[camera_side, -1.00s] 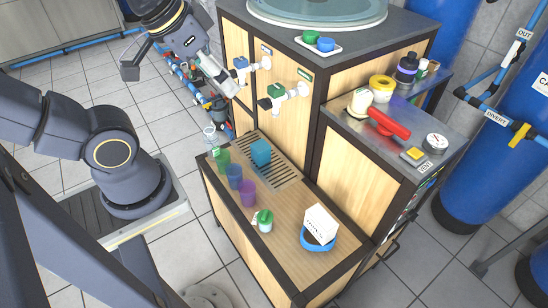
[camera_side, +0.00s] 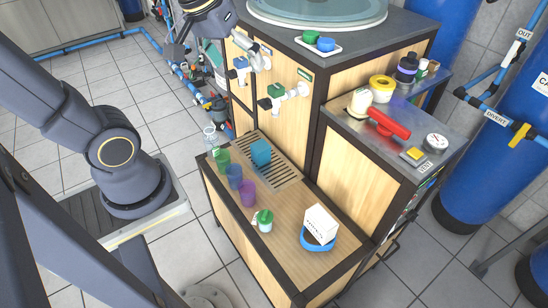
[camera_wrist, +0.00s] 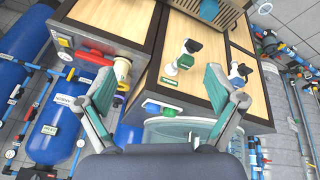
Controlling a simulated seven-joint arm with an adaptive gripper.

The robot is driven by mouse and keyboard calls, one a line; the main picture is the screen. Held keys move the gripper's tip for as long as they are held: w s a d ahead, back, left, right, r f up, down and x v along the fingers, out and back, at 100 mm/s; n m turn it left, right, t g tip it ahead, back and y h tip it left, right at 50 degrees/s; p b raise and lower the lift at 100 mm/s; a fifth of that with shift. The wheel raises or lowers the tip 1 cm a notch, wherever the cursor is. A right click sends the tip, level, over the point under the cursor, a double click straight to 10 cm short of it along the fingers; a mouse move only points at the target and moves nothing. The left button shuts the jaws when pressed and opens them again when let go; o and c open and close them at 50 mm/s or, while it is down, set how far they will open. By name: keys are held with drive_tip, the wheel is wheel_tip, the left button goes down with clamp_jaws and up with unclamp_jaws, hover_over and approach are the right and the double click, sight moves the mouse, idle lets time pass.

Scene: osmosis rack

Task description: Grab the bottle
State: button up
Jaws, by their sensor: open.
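A small clear bottle (camera_side: 210,137) stands upright at the far left end of the lower wooden bench in the side view, beside a green cup (camera_side: 222,158). A dark bottle with a purple band (camera_side: 406,68) stands on the metal shelf at the right. My gripper (camera_side: 218,52) is at the top of the side view, above the clear bottle in the picture and near the taps. In the wrist view my gripper (camera_wrist: 160,78) has its fingers wide apart with nothing between them. I cannot make out the clear bottle in the wrist view.
A blue-handled tap (camera_side: 240,68) and a green-handled tap (camera_side: 275,95) jut from the cabinet. A blue cup (camera_side: 234,176), a purple cup (camera_side: 247,193) and a blue block (camera_side: 261,152) stand on the bench. The right shelf holds a red tool (camera_side: 388,123).

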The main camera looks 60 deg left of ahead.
drive_tip(key=w+a+f+n+g, duration=0.1)
drive_tip(key=w+a+f+n, duration=0.3)
drive_tip(key=w+a+n, duration=0.25)
drive_tip(key=n+g, duration=0.4)
drive_tip(key=n, duration=1.8)
hover_over(210, 133)
drive_tip(key=a, duration=0.1)
wheel_tip(210, 133, down, 35)
drive_tip(key=shift+w+r, duration=0.1)
drive_tip(key=f, duration=0.6)
drive_tip(key=shift+w+a+f, duration=0.1)
drive_tip(key=shift+a+f, duration=0.2)
drive_tip(key=shift+a, duration=0.1)
drive_tip(key=shift+f, duration=0.45)
